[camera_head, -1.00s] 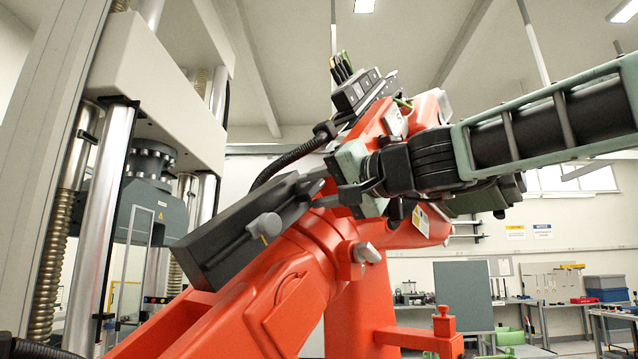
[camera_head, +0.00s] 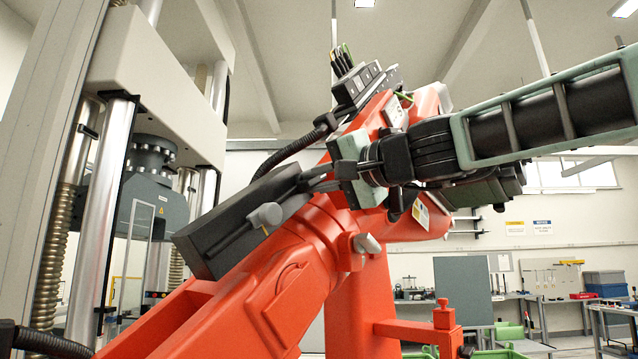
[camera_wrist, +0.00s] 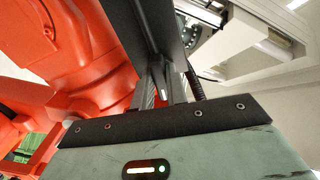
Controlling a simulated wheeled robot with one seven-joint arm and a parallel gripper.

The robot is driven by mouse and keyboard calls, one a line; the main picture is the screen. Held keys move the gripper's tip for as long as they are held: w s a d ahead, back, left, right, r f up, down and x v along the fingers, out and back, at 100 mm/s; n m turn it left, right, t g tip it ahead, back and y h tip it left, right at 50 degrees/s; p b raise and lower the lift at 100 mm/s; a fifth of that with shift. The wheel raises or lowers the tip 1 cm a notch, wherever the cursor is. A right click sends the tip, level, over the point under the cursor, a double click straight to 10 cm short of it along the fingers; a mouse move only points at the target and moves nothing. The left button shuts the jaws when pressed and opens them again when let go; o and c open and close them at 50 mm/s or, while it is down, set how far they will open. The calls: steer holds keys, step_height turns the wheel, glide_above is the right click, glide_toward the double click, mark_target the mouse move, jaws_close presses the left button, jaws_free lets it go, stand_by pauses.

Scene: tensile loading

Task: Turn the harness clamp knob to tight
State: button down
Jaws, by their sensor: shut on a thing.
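My gripper (camera_head: 288,194) comes in from the right. The exact contact is partly hidden. In the wrist view, my gripper's fingers (camera_wrist: 162,85) sit close together and run up to the dark box (camera_wrist: 145,25). The knob is hard to make out there.
A black corrugated cable (camera_head: 290,150) arches just above the box. The testing machine's columns (camera_head: 105,205) stand at left. A grey elbow knob (camera_head: 366,243) sticks out below my gripper. Benches and a grey panel (camera_head: 463,290) are far behind at right.

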steer(key=shift+m+b, duration=0.3)
steer(key=shift+m, duration=1.7)
steer(key=c, duration=1.4)
jaws_free()
steer(key=shift+r, duration=0.1)
steer(key=b+v, duration=0.7)
steer(key=v, duration=1)
steer(key=shift+s+d, duration=0.15)
steer(key=shift+s, duration=0.05)
